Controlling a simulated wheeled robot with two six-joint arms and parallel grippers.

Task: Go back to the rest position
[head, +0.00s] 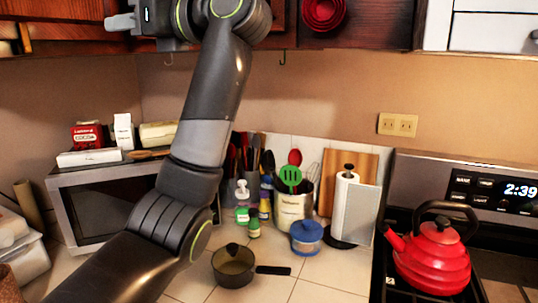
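My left arm rises from the bottom left up to the top of the head view. My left gripper (122,18) is at the top left, by the dark wood upper cabinets (60,12), pointing left. It is partly cut off by the top edge, so I cannot tell whether its fingers are open or shut. I see nothing held in the visible part. My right gripper is not in view.
A microwave (62,212) with packages on top stands behind my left arm. A small pan (233,266), a blue-lidded jar (306,238), a utensil crock (293,208) and a paper towel roll (352,208) stand on the counter. A red kettle (432,260) sits on the stove.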

